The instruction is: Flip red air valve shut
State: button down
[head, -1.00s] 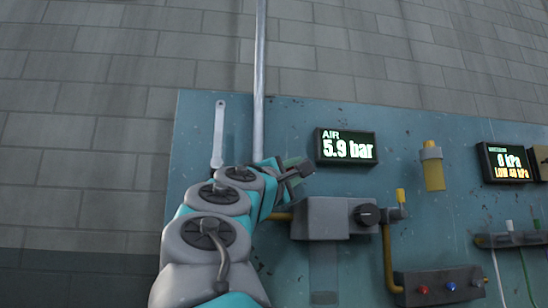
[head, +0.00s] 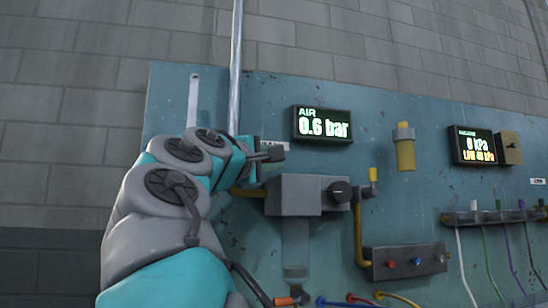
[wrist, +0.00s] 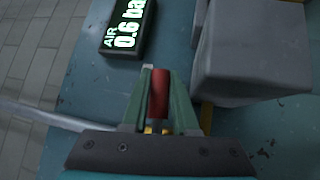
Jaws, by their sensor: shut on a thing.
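The red air valve's handle (wrist: 159,95) stands between the green fingers of my gripper (wrist: 160,82) in the wrist view. The fingers are shut on it, one on each side. In the head view my gripper (head: 272,157) is at the blue panel, left of the grey regulator box, and the handle is hidden by the fingers and arm. A bit of yellow shows at the handle's base in the wrist view. The air display (head: 322,125) reads 0.6 bar, also in the wrist view (wrist: 128,28).
The grey regulator box (head: 300,194) sits close to the right of my gripper, and it looms at upper right in the wrist view (wrist: 255,50). A vertical metal pipe (head: 235,75) runs up behind my wrist. A vacuum display (head: 474,145) and a hose rack (head: 495,217) are farther right.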

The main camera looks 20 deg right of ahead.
jog(key=c, duration=0.7)
grip_release()
